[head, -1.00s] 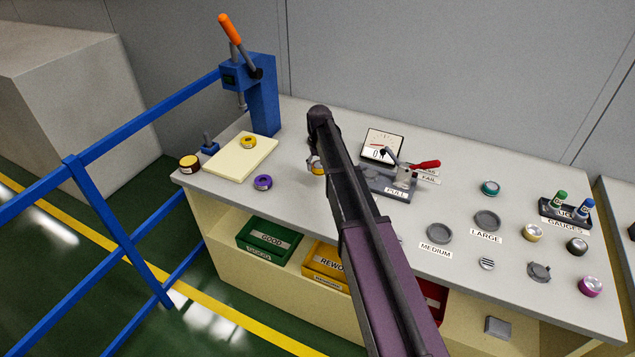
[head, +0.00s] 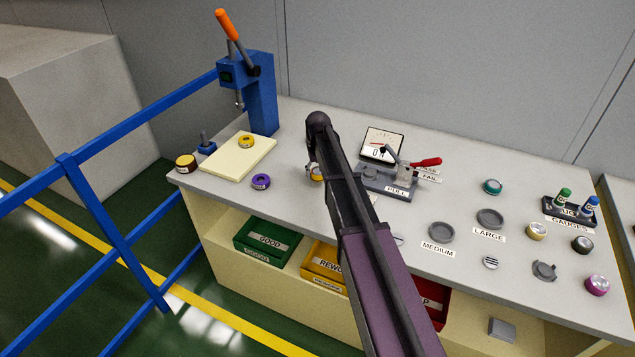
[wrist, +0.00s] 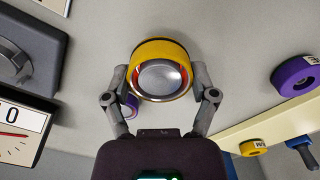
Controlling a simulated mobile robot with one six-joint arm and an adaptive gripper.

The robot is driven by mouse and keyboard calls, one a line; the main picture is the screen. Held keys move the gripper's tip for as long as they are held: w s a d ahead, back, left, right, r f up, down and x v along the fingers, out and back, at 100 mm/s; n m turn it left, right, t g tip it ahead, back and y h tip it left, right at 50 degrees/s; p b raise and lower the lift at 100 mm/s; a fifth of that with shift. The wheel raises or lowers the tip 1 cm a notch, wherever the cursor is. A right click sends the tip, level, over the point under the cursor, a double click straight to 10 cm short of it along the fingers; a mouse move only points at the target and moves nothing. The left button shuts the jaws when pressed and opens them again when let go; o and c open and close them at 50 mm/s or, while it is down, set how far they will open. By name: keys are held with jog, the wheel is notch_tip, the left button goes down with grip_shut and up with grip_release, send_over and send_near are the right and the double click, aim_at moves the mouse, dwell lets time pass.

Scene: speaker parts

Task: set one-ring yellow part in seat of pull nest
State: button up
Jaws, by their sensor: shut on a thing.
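A yellow part (wrist: 160,52) with a silver dome is held in my gripper (wrist: 160,78), one finger on each side of it. In the head view a sliver of the yellow part (head: 316,174) shows beside my arm, which hides most of my gripper (head: 314,166). The pull nest (head: 397,184) is a dark grey fixture just right of my gripper, with a round seat (head: 370,173) at its left end. In the wrist view the seat (wrist: 12,62) is at the left edge, apart from the held part. I cannot count the part's rings.
A gauge (head: 382,144) stands behind the nest, and a red-handled lever (head: 425,162) is on it. A purple ring (head: 261,181) and a cream pad (head: 225,165) with a yellow ring (head: 246,141) lie left. Several parts lie right. A blue press (head: 262,95) stands back left.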

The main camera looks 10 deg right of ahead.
aim_at(318, 185)
jog(key=shift+f+b, duration=1.5)
jog(key=shift+f, duration=0.3)
jog(key=shift+f, duration=0.2)
jog(key=o, duration=1.2)
jog(key=shift+r, duration=0.1)
notch_tip(318, 185, up, 2)
jog(key=shift+r+p, duration=0.25)
jog(key=shift+p, duration=0.95)
jog(key=r+p, duration=0.2)
jog(key=shift+s+d+r+p, duration=0.15)
jog(key=shift+s+r+p, duration=0.1)
jog(key=shift+r+p, duration=0.15)
notch_tip(318, 185, up, 8)
jog(key=p, duration=0.8)
jog(key=shift+r, duration=0.2)
jog(key=shift+s, duration=0.1)
